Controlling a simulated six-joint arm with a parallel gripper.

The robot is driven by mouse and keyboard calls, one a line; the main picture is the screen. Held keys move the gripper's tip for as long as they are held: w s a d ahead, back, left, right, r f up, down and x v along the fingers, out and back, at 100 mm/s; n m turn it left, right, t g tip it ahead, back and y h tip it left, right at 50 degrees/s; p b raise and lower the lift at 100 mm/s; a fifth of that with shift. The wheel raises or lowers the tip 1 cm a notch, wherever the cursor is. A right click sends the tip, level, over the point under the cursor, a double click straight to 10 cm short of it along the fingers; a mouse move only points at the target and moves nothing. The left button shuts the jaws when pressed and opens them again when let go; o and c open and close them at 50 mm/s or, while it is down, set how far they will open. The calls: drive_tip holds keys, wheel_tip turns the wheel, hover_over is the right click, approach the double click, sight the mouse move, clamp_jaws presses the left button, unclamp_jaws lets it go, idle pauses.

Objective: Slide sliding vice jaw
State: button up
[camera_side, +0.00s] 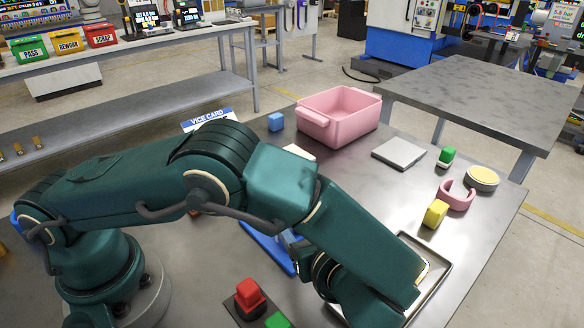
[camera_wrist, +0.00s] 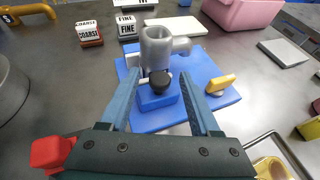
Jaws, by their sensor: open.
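The vice has a flat blue base (camera_wrist: 215,101) on the table in the wrist view; its left edge shows in the side view (camera_side: 268,246), partly covered by my arm. A blue block with a black round knob (camera_wrist: 158,97), seemingly the sliding jaw, sits on the base. A grey pipe-like fitting (camera_wrist: 158,48) stands upright just beyond it. A yellow lever (camera_wrist: 220,83) lies at the right of the base. My gripper (camera_wrist: 160,90) is open, its two blue fingers on either side of the block. I cannot tell whether they touch it.
A pink bin (camera_side: 340,118) and a grey plate (camera_side: 399,152) stand at the back. A yellow block (camera_side: 435,214), a pink C-shaped part (camera_side: 457,196) and a metal tray (camera_side: 440,262) lie to the right. A red button (camera_side: 250,297) is near the front.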

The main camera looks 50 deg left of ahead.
clamp_jaws()
idle(1.4)
